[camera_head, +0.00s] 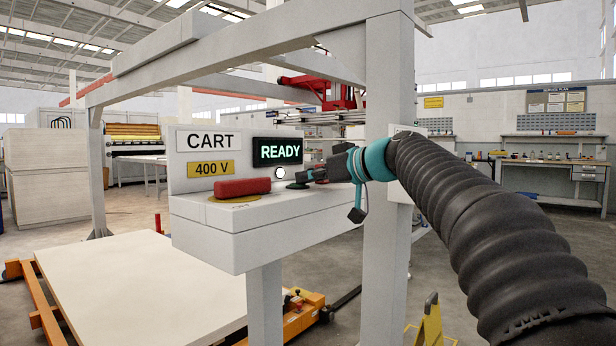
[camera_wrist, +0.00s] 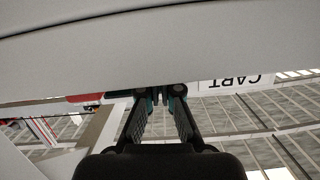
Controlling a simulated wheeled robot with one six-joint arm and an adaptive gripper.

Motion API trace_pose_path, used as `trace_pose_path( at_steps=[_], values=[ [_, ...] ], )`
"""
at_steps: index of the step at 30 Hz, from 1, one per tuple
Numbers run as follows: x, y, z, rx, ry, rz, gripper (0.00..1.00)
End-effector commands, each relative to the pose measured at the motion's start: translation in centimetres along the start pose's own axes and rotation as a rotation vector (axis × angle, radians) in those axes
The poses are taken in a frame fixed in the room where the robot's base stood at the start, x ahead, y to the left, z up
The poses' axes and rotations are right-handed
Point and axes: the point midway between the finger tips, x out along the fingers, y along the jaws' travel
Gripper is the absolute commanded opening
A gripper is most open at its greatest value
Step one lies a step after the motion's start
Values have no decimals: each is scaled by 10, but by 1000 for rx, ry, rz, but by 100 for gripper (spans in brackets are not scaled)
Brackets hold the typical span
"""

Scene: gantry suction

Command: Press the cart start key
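The cart console (camera_head: 235,240) is a pale box with a CART sign (camera_head: 211,140) and a lit READY display (camera_head: 279,151). A dark green key (camera_head: 297,186) lies low on its top at the right, partly hidden by my gripper. A large red button (camera_head: 242,187) on a yellow disc lies to its left. My gripper (camera_head: 308,177) reaches in from the right, beside and just above the green key; contact cannot be told. In the wrist view my gripper (camera_wrist: 160,95) has its fingers angled together and looks shut and empty. Red shows at its left.
A white round lamp or button (camera_head: 280,173) sits under the display. A yellow 400 V label (camera_head: 211,168) is on the panel. The gantry post (camera_head: 388,130) stands close by my arm. A white sheet (camera_head: 140,290) lies on an orange cart (camera_head: 45,318) below.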

Motion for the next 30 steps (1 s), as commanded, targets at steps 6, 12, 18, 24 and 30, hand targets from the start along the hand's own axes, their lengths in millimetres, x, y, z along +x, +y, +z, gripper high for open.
trace_pose_path(
  at_steps=[6,12,18,24,30],
  values=[
    [-9,0,-36,-1,2,2,0],
    [-44,1,-34,-2,8,7,0],
    [-81,0,-35,-4,10,7,0],
    [-104,0,-36,-3,10,5,0],
    [-110,-1,-36,-3,10,3,0]
  ],
)
